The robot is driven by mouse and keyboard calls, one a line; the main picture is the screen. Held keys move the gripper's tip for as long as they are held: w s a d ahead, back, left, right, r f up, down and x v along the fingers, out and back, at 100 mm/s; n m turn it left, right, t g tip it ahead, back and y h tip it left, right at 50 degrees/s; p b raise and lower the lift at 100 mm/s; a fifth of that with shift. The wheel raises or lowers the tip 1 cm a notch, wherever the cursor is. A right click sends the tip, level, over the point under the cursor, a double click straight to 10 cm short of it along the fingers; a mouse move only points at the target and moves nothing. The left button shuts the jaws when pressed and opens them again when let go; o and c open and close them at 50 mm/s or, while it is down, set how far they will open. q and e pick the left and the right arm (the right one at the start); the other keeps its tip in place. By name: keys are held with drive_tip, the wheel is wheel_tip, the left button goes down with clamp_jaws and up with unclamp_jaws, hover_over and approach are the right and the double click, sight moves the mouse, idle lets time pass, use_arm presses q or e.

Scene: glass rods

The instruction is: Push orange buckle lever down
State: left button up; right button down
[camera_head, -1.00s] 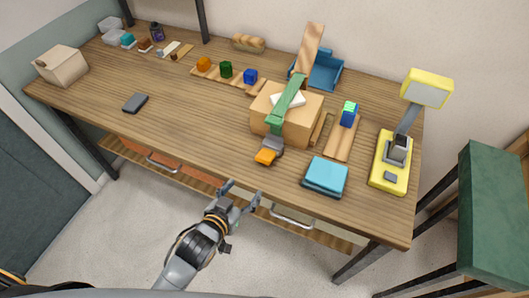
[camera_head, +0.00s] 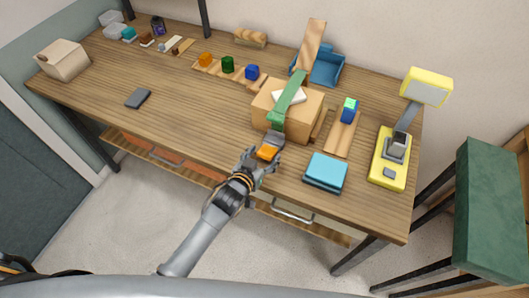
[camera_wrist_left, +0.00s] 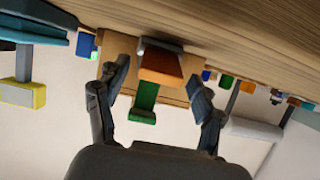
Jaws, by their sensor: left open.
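The orange buckle lever (camera_head: 267,152) sits on a grey buckle (camera_head: 274,139) at the front end of a green strap (camera_head: 291,95). The strap runs over a cardboard box (camera_head: 310,116) on the table. My left gripper (camera_head: 261,162) is open at the table's front edge, right by the lever. In the left wrist view, which looks upside down, the lever (camera_wrist_left: 161,69) shows between the two open fingers (camera_wrist_left: 158,90), with the green strap (camera_wrist_left: 145,100) beyond it. I cannot tell whether a finger touches the lever. My right gripper is not in view.
A stack of blue books (camera_head: 326,172) lies right of the buckle. A yellow lamp (camera_head: 388,165) stands farther right. Colored blocks on a board (camera_head: 228,66) are behind, and a dark phone (camera_head: 138,98) lies left. The table (camera_head: 190,115) is clear left of the box.

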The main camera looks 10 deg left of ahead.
use_arm(q)
drive_tip(key=shift+w+d+f, duration=0.2)
drive_tip(key=shift+w, duration=0.3)
